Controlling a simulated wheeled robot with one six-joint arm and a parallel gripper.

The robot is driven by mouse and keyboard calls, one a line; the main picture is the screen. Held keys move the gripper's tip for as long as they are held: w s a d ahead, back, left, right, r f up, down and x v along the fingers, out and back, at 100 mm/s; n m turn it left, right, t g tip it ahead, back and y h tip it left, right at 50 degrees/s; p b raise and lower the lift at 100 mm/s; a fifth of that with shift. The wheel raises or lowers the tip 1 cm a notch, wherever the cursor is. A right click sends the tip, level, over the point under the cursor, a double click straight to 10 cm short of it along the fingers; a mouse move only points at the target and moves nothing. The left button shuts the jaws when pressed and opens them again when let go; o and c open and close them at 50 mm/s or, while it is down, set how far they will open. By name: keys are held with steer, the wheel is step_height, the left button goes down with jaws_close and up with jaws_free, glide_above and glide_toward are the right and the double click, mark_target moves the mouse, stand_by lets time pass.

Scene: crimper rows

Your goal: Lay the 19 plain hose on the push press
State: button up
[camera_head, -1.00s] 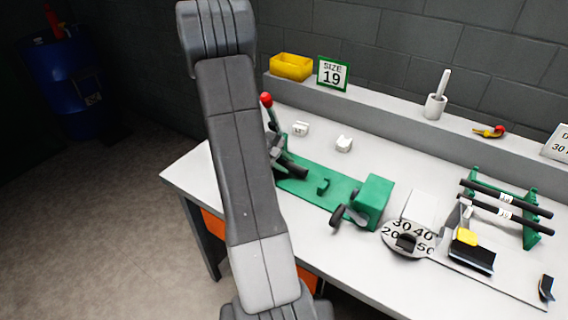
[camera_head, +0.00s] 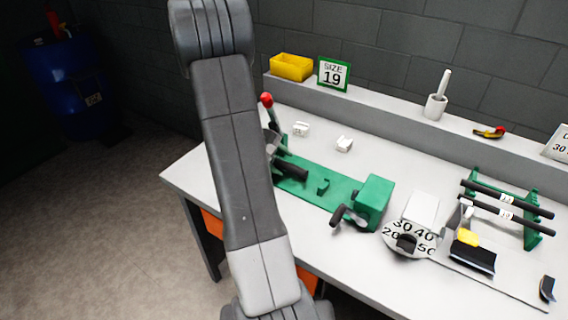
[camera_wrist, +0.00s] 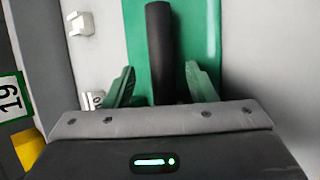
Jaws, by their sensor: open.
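The push press is a green bed (camera_head: 335,192) with a green block and crank at its right end and a red-knobbed lever at its left. A black hose (camera_head: 293,172) lies on the left part of the bed, partly hidden by my arm. In the wrist view the hose (camera_wrist: 160,45) lies along the green bed (camera_wrist: 205,30). My gripper (camera_wrist: 161,82) is open, with one finger on each side of the hose and a gap to each. Any mark on this hose is not visible.
A green rack (camera_head: 532,228) at the right holds two labelled black hoses. A numbered dial (camera_head: 408,240) stands in front of the press. A SIZE 19 sign (camera_head: 332,74) and a yellow bin (camera_head: 291,67) are on the back ledge. Two white blocks lie behind the press.

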steer(key=v, duration=1.2)
steer(key=shift+f, duration=0.1)
steer(key=x, duration=1.4)
steer(key=shift+r+p, duration=0.3)
steer(key=shift+p, duration=0.05)
steer(key=shift+f, duration=0.1)
